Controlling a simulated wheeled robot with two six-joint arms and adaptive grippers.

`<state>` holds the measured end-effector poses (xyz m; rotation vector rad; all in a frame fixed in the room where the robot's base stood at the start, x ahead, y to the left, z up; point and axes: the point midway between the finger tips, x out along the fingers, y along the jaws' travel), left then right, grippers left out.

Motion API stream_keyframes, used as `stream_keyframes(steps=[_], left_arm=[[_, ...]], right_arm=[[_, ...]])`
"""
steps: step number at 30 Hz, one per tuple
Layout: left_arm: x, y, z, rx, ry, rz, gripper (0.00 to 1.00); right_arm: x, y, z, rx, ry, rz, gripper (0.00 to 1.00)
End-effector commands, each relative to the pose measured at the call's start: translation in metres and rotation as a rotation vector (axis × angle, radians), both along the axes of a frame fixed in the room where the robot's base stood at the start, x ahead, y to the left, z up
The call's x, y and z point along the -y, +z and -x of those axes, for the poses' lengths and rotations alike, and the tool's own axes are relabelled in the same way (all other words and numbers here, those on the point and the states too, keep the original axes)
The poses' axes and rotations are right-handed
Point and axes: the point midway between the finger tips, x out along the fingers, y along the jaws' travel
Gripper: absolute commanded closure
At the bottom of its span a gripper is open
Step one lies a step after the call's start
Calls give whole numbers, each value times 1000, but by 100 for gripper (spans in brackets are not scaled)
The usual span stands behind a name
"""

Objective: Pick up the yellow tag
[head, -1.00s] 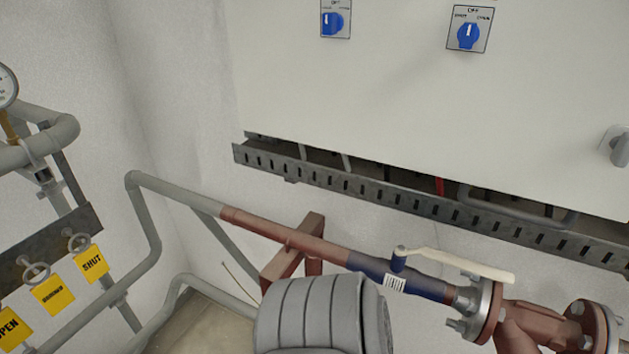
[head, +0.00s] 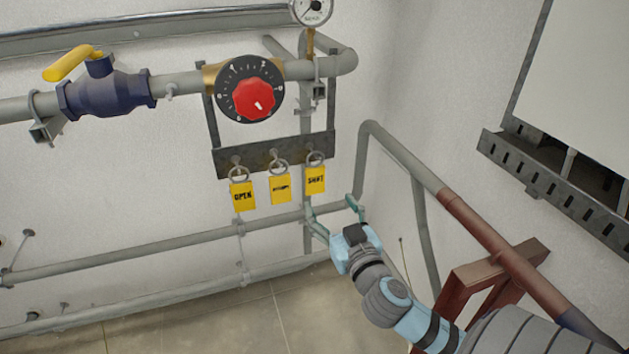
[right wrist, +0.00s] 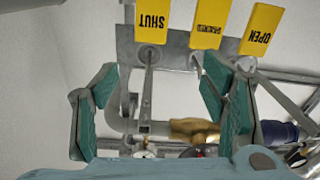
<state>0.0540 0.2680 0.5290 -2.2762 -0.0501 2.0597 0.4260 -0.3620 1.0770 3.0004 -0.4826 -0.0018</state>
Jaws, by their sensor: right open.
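Three yellow tags hang by rings from a dark grey bracket on the wall: the OPEN tag (head: 243,196), a middle tag (head: 280,189) with lettering too small to read, and the SHUT tag (head: 315,181). In the right wrist view the SHUT tag (right wrist: 152,23), the middle tag (right wrist: 210,24) and the OPEN tag (right wrist: 261,29) appear upside down along the top. My right gripper (head: 334,213) is open and empty, just below and right of the SHUT tag in the head view. Its teal-padded fingers (right wrist: 165,88) are spread apart, with no tag between them. My left gripper is out of view.
The tag bracket (head: 222,163) hangs below a pipe with a red-knobbed dial (head: 253,97), a gauge (head: 315,9) and a yellow-handled valve (head: 103,88). Grey pipes (head: 170,252) run below the tags. A red-brown support (head: 478,285) stands at right.

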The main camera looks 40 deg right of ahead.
Motion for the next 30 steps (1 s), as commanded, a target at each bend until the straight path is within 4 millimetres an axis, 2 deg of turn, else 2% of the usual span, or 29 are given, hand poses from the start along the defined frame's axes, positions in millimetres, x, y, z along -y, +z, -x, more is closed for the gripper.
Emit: stream_keyframes(steps=[2,4,9,12,17,22,25,30], left_arm=[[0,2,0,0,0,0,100],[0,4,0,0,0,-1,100],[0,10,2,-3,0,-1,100],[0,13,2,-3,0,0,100],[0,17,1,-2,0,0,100],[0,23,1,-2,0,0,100],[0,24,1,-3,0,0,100],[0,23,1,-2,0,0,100]], right_arm=[[9,-4,-2,13,-31,-78,33],[12,-3,-14,21,-30,-102,33],[28,-2,-57,21,-30,-104,33],[35,-3,-77,19,-28,-104,33],[43,-3,-96,18,-28,-103,33],[57,-2,-126,18,-29,-103,33],[60,-3,-134,18,-27,-102,33],[60,-4,-134,16,-26,-101,33]])
